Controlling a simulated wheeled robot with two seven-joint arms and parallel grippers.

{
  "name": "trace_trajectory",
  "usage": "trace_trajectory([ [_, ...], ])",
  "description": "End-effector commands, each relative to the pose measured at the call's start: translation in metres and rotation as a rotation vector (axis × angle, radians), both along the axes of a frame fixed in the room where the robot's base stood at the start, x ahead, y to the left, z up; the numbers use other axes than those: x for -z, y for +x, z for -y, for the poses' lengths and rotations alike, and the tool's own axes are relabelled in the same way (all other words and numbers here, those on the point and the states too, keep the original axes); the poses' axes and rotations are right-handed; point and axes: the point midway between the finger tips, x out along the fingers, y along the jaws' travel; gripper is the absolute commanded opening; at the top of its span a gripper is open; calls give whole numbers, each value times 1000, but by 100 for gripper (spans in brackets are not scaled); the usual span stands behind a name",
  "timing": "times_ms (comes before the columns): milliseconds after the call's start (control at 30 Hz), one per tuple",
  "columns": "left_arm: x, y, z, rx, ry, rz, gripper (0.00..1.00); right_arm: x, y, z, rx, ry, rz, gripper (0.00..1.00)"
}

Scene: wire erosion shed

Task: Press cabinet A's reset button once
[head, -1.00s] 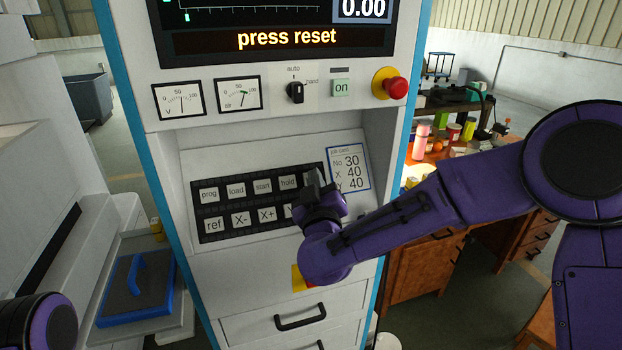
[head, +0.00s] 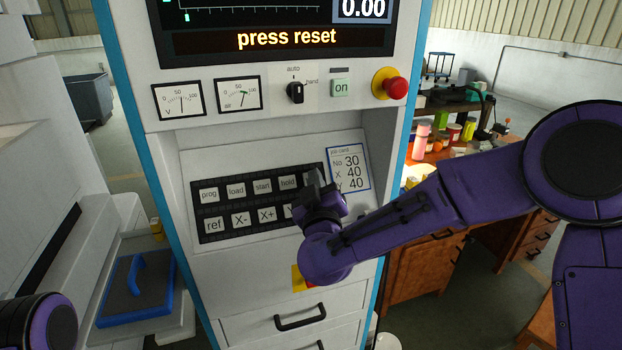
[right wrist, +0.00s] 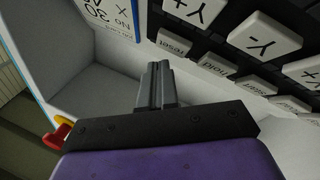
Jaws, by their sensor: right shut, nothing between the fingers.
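The white cabinet (head: 270,268) stands in front of me with its screen (head: 287,38) reading "press reset"; no letter A shows on it. Its black keypad (head: 246,222) has two rows of white keys. The reset key (right wrist: 173,42) shows in the right wrist view at the end of the upper row, beside hold and Y+; in the head view my gripper hides it. My right gripper (head: 312,180) is shut and empty at the keypad's right end. In the right wrist view its fingertips (right wrist: 158,66) are close to the reset key; I cannot tell whether they touch.
Above the keypad are a mode knob (head: 295,92), a green "on" button (head: 340,87) and a red emergency stop (head: 396,87). A job card (head: 349,168) is right of the keypad. A cluttered wooden bench (head: 425,262) stands behind on the right.

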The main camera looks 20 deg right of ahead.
Motion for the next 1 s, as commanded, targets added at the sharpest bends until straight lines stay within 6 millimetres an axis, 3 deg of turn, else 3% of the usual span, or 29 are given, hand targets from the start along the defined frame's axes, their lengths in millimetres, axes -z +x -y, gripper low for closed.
trace_trajectory([
  [1000,1,0,0,0,0,0,40,5,7,0,0,0,0,0],
])
